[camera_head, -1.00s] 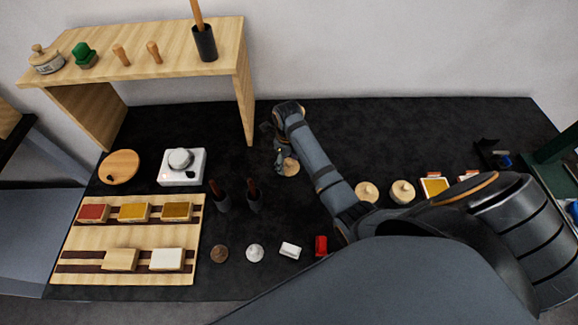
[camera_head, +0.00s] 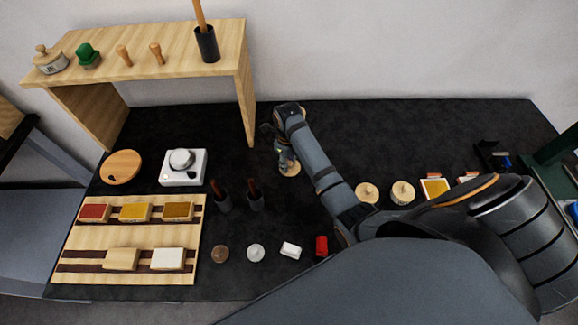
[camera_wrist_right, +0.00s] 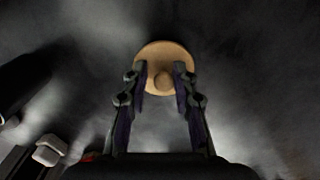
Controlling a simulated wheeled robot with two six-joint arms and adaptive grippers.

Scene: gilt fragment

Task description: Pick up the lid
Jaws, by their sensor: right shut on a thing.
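The lid (camera_wrist_right: 162,52) is a round, light wooden disc with a knob. In the right wrist view it sits between the fingertips of my right gripper (camera_wrist_right: 160,75), which is shut on its knob. In the head view the lid (camera_head: 290,170) shows partly below my right gripper (camera_head: 283,155), near the middle of the black table. I cannot tell whether the lid touches the table. Two similar wooden lids, a near one (camera_head: 367,193) and another (camera_head: 402,192), lie to the right of my forearm. My left gripper is not in view.
A wooden shelf (camera_head: 150,50) stands at the back left with a jar (camera_head: 50,64) on it. A white scale (camera_head: 183,168) and a wooden tray of blocks (camera_head: 130,238) lie left. Two dark cups (camera_head: 222,203) (camera_head: 255,203) and several small pieces stand front centre.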

